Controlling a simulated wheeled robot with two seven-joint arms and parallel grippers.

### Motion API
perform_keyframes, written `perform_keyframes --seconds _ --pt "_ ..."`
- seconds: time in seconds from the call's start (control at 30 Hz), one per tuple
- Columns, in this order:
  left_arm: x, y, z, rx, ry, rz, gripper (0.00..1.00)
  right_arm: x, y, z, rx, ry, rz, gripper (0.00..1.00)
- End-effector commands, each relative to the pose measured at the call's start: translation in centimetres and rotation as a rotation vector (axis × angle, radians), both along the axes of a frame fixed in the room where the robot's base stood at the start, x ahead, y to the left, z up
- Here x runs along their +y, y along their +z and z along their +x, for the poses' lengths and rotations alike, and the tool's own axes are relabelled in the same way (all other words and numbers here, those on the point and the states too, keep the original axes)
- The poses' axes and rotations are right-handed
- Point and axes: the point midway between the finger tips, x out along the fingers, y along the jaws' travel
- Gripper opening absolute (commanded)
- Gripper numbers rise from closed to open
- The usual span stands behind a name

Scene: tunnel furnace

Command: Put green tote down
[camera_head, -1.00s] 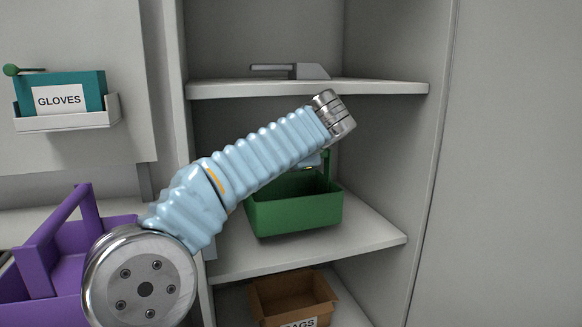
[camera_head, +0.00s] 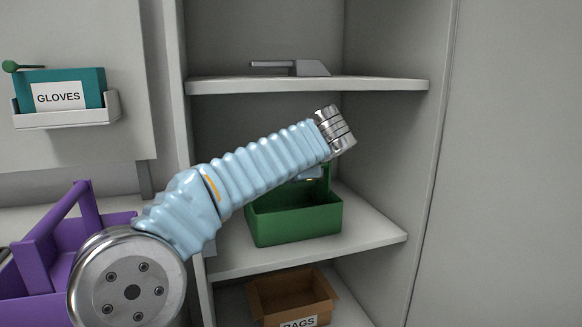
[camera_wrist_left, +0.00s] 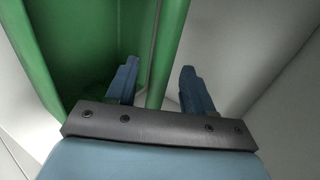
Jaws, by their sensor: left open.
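The green tote (camera_head: 300,226) is on the middle shelf (camera_head: 365,225) of the cabinet, upright, and looks to rest on the shelf board. Its upright handle is partly hidden behind my left arm. My left gripper (camera_wrist_left: 160,85) is open, with one blue finger on each side of the tote's green handle (camera_wrist_left: 165,50) in the left wrist view, and gaps show between the fingers and the handle. In the head view the gripper is mostly hidden behind my wrist, with only a bit of blue showing above the tote. My right gripper is not in view.
A grey tool (camera_head: 300,68) lies on the upper shelf (camera_head: 380,84). A cardboard box of bags (camera_head: 292,295) stands on the lower shelf. A purple tote (camera_head: 60,245) is at the left, below a gloves holder (camera_head: 70,118). The middle shelf is bare right of the green tote.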

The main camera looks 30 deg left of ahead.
Motion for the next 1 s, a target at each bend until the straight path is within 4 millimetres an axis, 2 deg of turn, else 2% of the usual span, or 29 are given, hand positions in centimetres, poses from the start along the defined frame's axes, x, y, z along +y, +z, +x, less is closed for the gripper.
perform_keyframes --seconds 0.3,0.5,0.7,1.0 --pt "-4.4 3.6 -3.6 -0.004 -0.005 -0.001 0.52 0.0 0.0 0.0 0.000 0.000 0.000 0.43" --pt "-6.6 5.4 -5.6 -0.003 -0.003 0.000 0.52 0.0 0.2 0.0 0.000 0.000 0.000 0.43" --pt "-7.4 6.0 -6.3 -0.002 -0.001 0.000 0.52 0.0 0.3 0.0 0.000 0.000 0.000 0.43" --pt "-7.5 5.8 -6.2 0.001 -0.005 0.000 0.52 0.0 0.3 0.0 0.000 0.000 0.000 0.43"
